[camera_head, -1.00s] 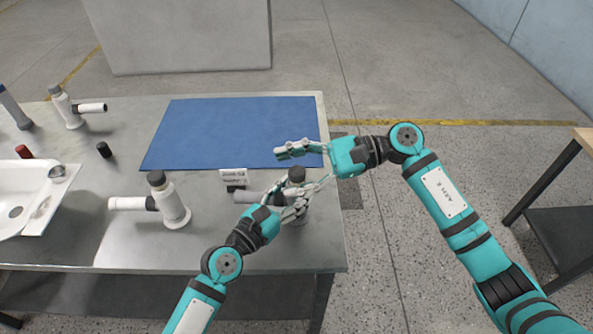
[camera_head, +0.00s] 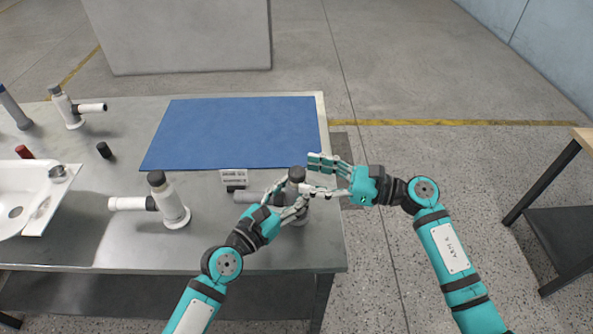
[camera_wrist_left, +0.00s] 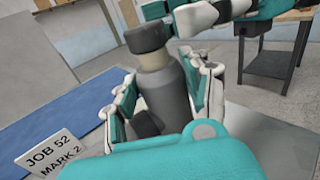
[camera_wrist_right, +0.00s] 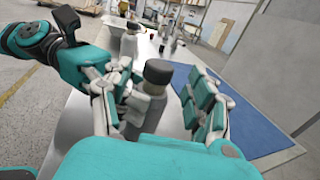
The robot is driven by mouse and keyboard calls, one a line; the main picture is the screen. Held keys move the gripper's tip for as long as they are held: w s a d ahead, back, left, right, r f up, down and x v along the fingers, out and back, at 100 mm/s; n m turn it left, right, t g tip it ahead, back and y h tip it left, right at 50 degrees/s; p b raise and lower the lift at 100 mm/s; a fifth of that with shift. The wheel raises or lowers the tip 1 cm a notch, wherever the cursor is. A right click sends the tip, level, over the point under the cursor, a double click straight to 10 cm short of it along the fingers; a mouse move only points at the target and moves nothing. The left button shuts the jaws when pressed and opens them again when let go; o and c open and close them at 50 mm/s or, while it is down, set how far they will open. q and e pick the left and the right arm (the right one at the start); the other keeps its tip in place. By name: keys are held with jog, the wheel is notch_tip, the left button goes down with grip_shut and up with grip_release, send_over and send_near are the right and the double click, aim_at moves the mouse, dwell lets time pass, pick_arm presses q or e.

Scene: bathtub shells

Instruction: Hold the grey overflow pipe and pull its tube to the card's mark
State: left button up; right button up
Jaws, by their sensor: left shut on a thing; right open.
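The grey overflow pipe (camera_wrist_left: 170,92) stands upright near the table's right edge. Its dark cap (camera_head: 297,174) tops a paler neck (camera_wrist_right: 154,89), and a grey side branch (camera_head: 251,197) points left. My left gripper (camera_head: 296,211) is shut on the pipe's body, with fingers on both sides. My right gripper (camera_head: 310,174) is open at cap height, its fingers spread on either side of the cap and neck in the right wrist view. The card (camera_wrist_left: 50,155) reads "JOB 52 MARK 2" and stands behind the side branch. Any scale on the tube is not readable.
A white pipe (camera_head: 172,204) with a side branch stands left of the grey one. A white basin (camera_head: 35,208), small caps and another white pipe (camera_head: 66,108) are farther left. A blue mat (camera_head: 235,132) lies clear behind. The table's right edge is close.

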aim_at(297, 170)
jog(key=shift+x, duration=2)
grip_shut()
jog(key=shift+d, duration=0.1)
